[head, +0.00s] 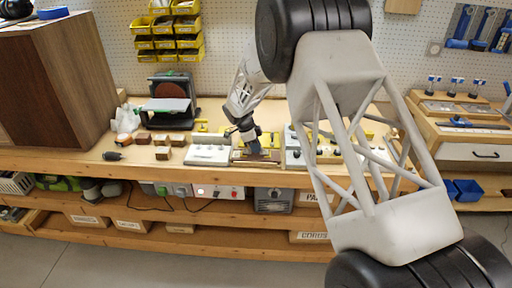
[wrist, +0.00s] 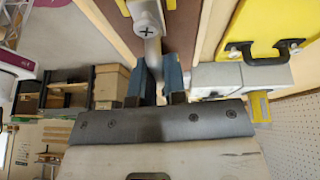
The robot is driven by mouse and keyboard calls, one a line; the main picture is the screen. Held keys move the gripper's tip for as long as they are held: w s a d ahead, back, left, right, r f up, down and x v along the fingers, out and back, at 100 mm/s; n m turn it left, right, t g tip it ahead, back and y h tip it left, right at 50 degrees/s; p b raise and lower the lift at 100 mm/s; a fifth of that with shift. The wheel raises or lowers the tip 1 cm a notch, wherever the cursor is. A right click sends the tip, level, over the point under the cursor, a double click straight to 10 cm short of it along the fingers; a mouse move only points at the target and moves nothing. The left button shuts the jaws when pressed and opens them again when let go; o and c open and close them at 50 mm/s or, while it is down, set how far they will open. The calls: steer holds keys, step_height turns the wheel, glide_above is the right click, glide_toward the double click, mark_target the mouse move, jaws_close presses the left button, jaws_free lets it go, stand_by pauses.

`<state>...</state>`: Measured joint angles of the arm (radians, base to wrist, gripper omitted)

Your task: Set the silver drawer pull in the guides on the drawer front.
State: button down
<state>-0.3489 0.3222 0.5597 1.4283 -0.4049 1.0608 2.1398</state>
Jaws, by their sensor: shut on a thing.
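My gripper (wrist: 159,84) shows in the wrist view with its two blue fingers shut on the silver drawer pull (wrist: 152,48). The pull's near end lies between the fingers, and a cross-head screw shows on its far end. In the head view my gripper (head: 254,148) points down over the middle of the bench, and the pull there is too small to make out. A brown panel (wrist: 184,32), apparently the drawer front, lies right beside the pull in the wrist view. The guides are not clear, and I cannot tell whether the pull touches the panel.
A yellow piece with a black handle (wrist: 264,48) is to the right in the wrist view. In the head view a white block with knobs (head: 207,155) stands left of my gripper, and small wooden blocks (head: 163,153) lie farther left. My arm hides some bench.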

steer(key=shift+f, duration=0.55)
stand_by(1.0)
steer(key=c, duration=0.8)
jaws_free()
steer(key=shift+c, duration=0.2)
steer(key=shift+r, duration=0.15)
steer(key=shift+r, duration=3.35)
steer(key=shift+r, duration=0.15)
